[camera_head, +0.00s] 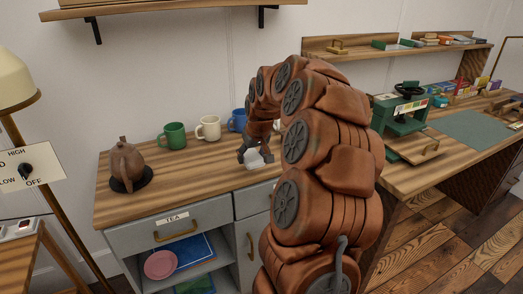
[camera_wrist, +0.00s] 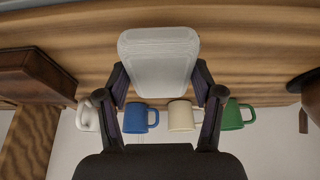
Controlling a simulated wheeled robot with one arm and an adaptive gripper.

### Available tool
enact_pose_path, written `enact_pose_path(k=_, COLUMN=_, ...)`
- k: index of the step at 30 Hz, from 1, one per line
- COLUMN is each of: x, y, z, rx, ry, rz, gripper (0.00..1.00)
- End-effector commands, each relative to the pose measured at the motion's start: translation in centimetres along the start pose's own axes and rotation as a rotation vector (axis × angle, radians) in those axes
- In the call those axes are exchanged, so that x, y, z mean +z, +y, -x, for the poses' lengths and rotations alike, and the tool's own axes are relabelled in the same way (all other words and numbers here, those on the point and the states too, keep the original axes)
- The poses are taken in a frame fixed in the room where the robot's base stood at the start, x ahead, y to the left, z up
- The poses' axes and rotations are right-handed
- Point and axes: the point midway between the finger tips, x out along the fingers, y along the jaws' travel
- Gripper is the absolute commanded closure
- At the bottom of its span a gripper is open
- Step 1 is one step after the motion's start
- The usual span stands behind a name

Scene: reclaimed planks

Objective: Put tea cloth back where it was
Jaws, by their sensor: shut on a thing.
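The tea cloth (camera_wrist: 159,62) appears as a white, folded, block-like pad. My gripper (camera_wrist: 160,82) is shut on it, with one finger at each side. In the head view the cloth (camera_head: 256,162) shows below my gripper (camera_head: 255,154), over the wooden top of the grey cabinet (camera_head: 185,190). I cannot tell whether it touches the top. My arm hides part of the cabinet top to the right. The cabinet's drawer (camera_head: 176,228) is labelled TEA and is shut.
A green mug (camera_head: 173,137), a cream mug (camera_head: 208,128) and a blue mug (camera_head: 237,121) stand along the back. A white mug (camera_wrist: 88,117) shows in the wrist view. A brown teapot (camera_head: 124,161) stands left. The cabinet top's front left is clear.

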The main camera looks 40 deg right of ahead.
Motion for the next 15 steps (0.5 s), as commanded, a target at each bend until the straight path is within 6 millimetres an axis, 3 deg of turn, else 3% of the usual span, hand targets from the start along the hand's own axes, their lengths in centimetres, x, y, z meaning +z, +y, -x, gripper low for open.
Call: enact_pose_path(k=15, x=-4.9, y=4.8, z=-2.8, rx=0.001, ry=0.001, rz=-0.001, gripper=0.66)
